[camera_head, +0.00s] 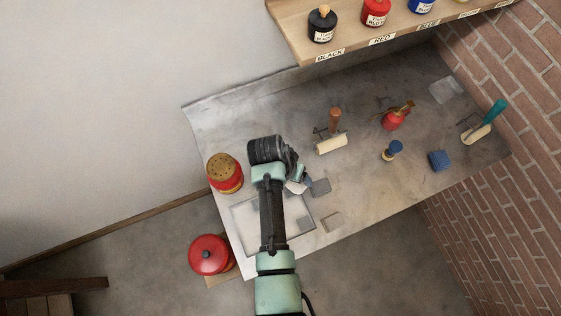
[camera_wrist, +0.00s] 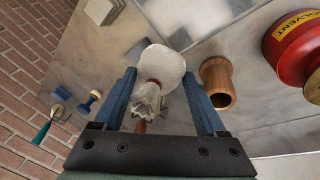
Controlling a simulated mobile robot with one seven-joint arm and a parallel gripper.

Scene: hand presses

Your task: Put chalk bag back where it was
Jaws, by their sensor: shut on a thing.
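The chalk bag (camera_wrist: 160,68) is a pale cloth pouch with a gathered, tied neck and a bit of red at the tie. In the wrist view it sits between the two blue fingers of my gripper (camera_wrist: 159,80), which is shut on it. In the head view a small white part of the bag (camera_head: 296,187) shows beside my gripper (camera_head: 297,176), over the grey worktop (camera_head: 360,110). My arm hides the rest there. I cannot tell how high the bag is above the worktop.
A wooden cup (camera_wrist: 217,84) stands right of the bag in the wrist view, near a red solvent can (camera_wrist: 290,48). A roller (camera_head: 331,144), red oil can (camera_head: 394,121), blue-topped tool (camera_head: 392,151) and blue block (camera_head: 438,160) stand rightward. A shelf of ink jars (camera_head: 330,42) runs behind.

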